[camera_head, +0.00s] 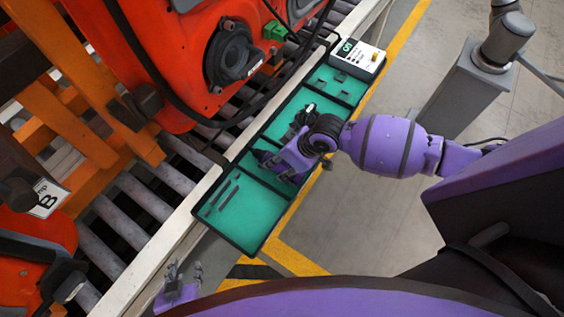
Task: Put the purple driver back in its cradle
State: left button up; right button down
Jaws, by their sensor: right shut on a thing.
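My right gripper (281,164) reaches in from the right over the middle of the green tray (240,215). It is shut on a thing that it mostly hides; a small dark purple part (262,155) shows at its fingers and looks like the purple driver. The cradle cannot be made out under the hand, and I cannot tell whether the driver touches the tray. My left gripper (185,270) is low at the left, near the tray's lower end, with its fingers apart and empty.
The black-rimmed tray has several compartments and dark slots. A white-and-black box (357,58) stands at its far end. A grey post (465,95) stands at the right.

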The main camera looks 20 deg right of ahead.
jog(key=shift+s+f, duration=0.2)
jog(key=shift+f, duration=0.2)
jog(key=c, duration=1.1)
grip_release()
jog(key=shift+w+f, duration=0.1)
jog(key=v, duration=1.2)
